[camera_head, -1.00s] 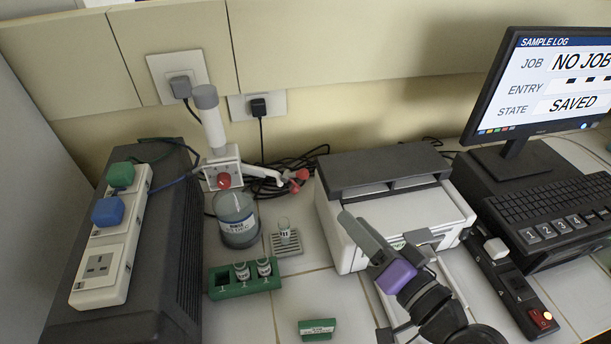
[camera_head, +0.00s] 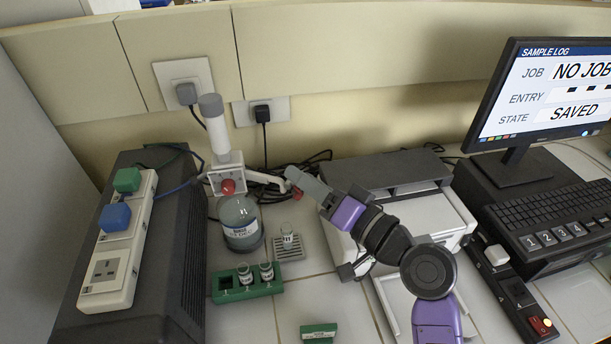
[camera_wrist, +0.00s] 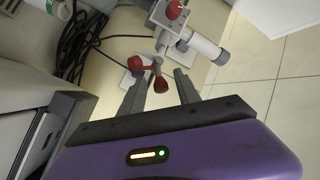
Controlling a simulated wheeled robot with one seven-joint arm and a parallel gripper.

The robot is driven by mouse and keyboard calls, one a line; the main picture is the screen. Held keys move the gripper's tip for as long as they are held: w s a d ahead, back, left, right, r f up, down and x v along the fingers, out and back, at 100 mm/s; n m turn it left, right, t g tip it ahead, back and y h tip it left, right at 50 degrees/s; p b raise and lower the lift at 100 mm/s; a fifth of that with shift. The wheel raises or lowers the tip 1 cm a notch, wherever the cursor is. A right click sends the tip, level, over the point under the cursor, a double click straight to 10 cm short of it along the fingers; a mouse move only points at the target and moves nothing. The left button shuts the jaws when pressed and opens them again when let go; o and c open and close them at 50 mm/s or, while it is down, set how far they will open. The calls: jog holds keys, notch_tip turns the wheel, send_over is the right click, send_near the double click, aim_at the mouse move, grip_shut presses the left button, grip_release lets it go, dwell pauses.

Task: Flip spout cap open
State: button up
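The bottle-top dispenser (camera_head: 217,135) stands at the left centre on a labelled glass bottle (camera_head: 241,222). Its white body carries a red knob (camera_head: 227,187), and a spout arm (camera_head: 262,178) reaches right. The red spout cap (camera_head: 297,194) is at the arm's end, partly hidden by my gripper (camera_head: 291,176). In the wrist view, the cap (camera_wrist: 160,84) appears between the two spread fingers of my gripper (camera_wrist: 159,76), with visible gaps on both sides. A second red part (camera_wrist: 135,63) sits just left of it. I cannot tell whether a finger touches the cap.
A green rack (camera_head: 247,289) with vials and a grey drain tray with one vial (camera_head: 287,236) stand below the spout. A white and grey machine (camera_head: 425,212) stands to the right. Black cables (camera_head: 265,186) lie behind. A dark box with a socket strip (camera_head: 106,272) is at left.

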jog(key=shift+w+a, duration=0.1)
jog(key=shift+a, duration=0.05)
grip_shut()
jog(key=shift+r+g+h+p, duration=0.3)
jog(key=shift+r+p, duration=0.1)
jog(key=shift+p, duration=0.8)
jog(key=shift+f+n+h+p, duration=0.15)
jog(key=shift+n+h+p, duration=0.25)
jog(key=shift+p, duration=0.1)
grip_release()
